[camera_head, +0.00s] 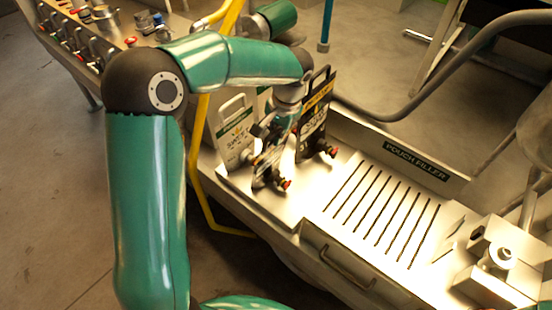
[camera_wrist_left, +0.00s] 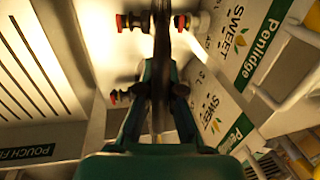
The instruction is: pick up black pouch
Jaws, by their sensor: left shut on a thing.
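The black pouch (camera_head: 315,118) has an orange band near its top, a handle slot and a red-tipped spout low on its right. It stands upright on the metal surface in the head view. My left gripper (camera_head: 268,165) reaches down at its left side, in front of a white pouch (camera_head: 236,130). In the left wrist view, the gripper (camera_wrist_left: 160,75) is shut on a thin dark body seen edge-on, which I take to be the black pouch (camera_wrist_left: 160,40). The exact contact is partly hidden by the fingers. My right gripper is not in view.
White pouches marked "Sweet" (camera_wrist_left: 235,40) stand close on the right in the wrist view. A slotted plate (camera_head: 385,215) labelled "Pouch Filler" lies to the right, with a metal fixture (camera_head: 495,265) beyond. A yellow rail (camera_head: 197,160) runs close by on the left.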

